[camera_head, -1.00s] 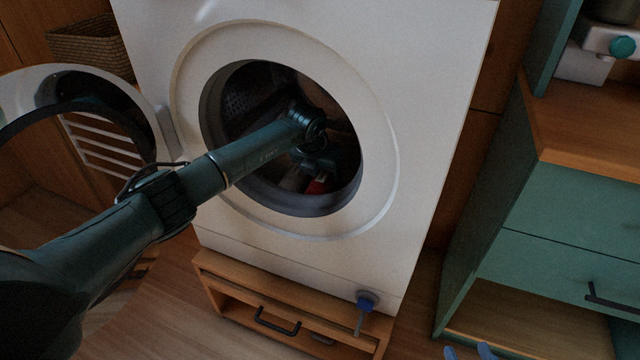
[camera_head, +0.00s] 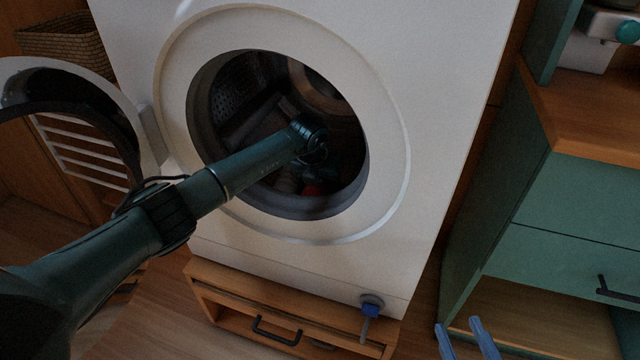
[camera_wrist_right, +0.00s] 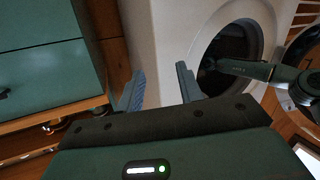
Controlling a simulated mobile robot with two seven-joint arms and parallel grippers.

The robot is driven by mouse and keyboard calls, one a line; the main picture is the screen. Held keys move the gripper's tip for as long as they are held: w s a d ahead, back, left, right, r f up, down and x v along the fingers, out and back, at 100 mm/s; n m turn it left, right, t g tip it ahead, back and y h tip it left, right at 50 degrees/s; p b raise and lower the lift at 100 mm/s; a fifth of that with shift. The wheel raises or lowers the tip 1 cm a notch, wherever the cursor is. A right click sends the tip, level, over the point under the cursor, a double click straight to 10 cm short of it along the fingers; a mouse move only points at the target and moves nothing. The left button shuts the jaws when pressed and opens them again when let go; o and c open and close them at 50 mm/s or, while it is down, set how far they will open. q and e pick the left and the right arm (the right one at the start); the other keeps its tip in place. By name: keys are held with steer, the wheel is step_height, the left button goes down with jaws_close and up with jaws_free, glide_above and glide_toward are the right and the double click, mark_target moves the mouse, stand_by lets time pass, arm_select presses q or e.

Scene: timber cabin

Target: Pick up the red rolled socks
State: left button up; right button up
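A small red patch (camera_head: 310,190), likely the red rolled socks, shows low inside the drum of the white washing machine (camera_head: 430,150). My left arm reaches through the round door opening, and its wrist end (camera_head: 308,140) is inside the drum above the red patch. My left gripper's fingers are dark and mostly hidden there, so their opening cannot be seen. My right gripper (camera_head: 462,338) is at the bottom right of the head view, outside the machine. Its two blue fingers also show apart and empty in the right wrist view (camera_wrist_right: 160,88).
The open door (camera_head: 70,90) hangs at the left. A green cabinet (camera_head: 580,200) stands at the right. A wicker basket (camera_head: 60,40) is at the back left.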

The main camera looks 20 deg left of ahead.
arm_select(q)
steer(key=c, duration=0.5)
steer(key=shift+r, duration=0.1)
